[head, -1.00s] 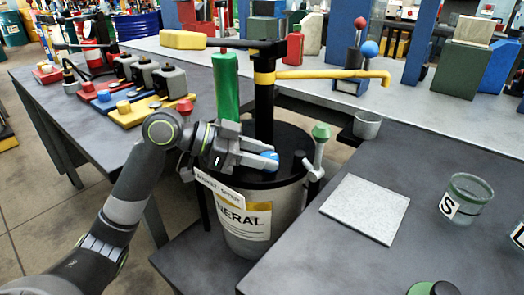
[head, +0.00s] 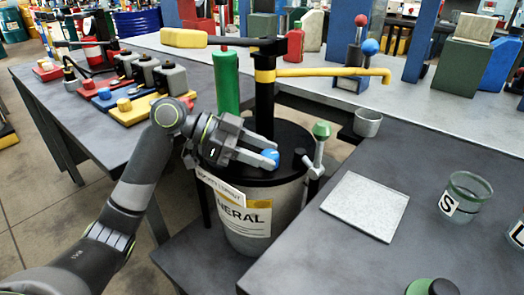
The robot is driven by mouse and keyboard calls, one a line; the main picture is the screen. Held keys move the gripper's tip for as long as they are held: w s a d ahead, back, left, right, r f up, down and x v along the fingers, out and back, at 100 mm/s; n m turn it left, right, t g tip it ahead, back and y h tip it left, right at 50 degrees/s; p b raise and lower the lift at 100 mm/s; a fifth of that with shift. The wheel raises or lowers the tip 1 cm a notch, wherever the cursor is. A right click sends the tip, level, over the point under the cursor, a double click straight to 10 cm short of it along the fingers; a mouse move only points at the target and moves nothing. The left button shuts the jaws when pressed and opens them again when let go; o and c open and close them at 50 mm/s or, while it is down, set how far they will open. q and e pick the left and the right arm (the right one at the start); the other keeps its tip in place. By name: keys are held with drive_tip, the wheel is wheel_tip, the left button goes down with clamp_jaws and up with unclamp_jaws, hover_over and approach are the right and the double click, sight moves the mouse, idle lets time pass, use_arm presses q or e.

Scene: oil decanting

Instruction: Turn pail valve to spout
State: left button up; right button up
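The grey pail (head: 285,205) has a black lid and a label partly reading "NERAL". A black pump post (head: 264,100) stands on the lid, with a yellow spout (head: 330,73) pointing right. A blue knob (head: 270,155) sits low over the lid. My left gripper (head: 274,156) reaches in from the left, with a finger on either side of this knob. I cannot tell if the fingers press on it. A grey lever with a green knob (head: 321,131) stands at the pail's right side. What is under the blue knob is hidden. My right gripper is out of view.
A green cylinder (head: 225,82) stands close behind my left gripper. A small grey cup (head: 367,122) sits below the spout's end. The right table holds a pale square plate (head: 365,205) and a glass jar marked S (head: 465,195). Small colored units (head: 140,105) line the left table.

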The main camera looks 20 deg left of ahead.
sight(262, 153)
use_arm(q)
drive_tip(key=shift+o, duration=1.1)
drive_tip(key=shift+r, duration=0.2)
wheel_tip(262, 153, up, 9)
drive_tip(key=shift+r+p, duration=0.1)
drive_tip(key=shift+p, duration=0.7)
drive_tip(key=shift+r, duration=0.2)
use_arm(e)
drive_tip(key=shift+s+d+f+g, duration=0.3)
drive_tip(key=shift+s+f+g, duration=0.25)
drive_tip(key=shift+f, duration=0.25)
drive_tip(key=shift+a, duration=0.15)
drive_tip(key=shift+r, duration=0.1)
